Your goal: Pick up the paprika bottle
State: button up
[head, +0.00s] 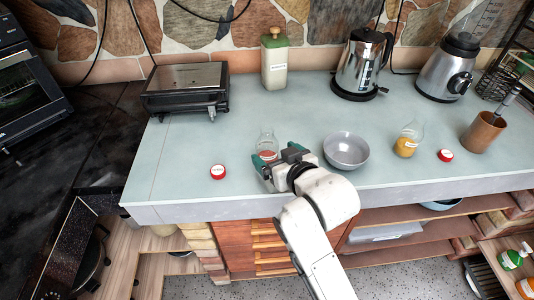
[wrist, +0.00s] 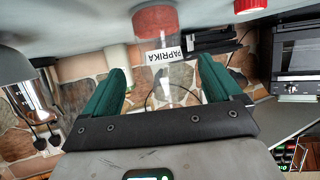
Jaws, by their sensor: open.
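The paprika bottle (head: 267,143) is a small clear glass bottle with red powder at its bottom, standing upright on the counter. My gripper (head: 280,161) partly hides its lower part in the head view. In the wrist view, which is upside down, the bottle's red contents (wrist: 155,22) and a white PAPRIKA label show. My gripper (wrist: 160,72) is open there, with a green finger on each side of the bottle's clear upper part in the picture. The fingers show no clear contact with the glass, and I cannot tell how deep between them it stands.
A grey bowl (head: 346,151) stands close to the right of my gripper. A red-and-white lid (head: 218,171) lies to the left. A yellow-filled bottle (head: 405,144) and a kettle (head: 362,62) are further right. A black grill (head: 186,88) stands behind left.

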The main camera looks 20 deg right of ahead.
aim_at(271, 146)
jog(key=shift+f+p+x, duration=0.2)
jog(key=shift+p+x, duration=0.1)
jog(key=shift+x, duration=2.4)
jog(key=shift+s, duration=0.1)
jog(key=c, duration=1.1)
jog(key=shift+r, duration=0.2)
jog(key=shift+r, duration=1.1)
jog(key=shift+s+a+r+b, duration=0.1)
jog(key=shift+s+r+b, duration=0.05)
jog(key=shift+s+r, duration=1.85)
jog(key=shift+s+a+r+b, duration=0.15)
jog(key=shift+s+r, duration=1.3)
jog(key=shift+s, duration=1.2)
jog(key=shift+s+a+r+b, duration=0.1)
jog(key=shift+s+r+b, duration=0.05)
jog(key=shift+s+r, duration=1.85)
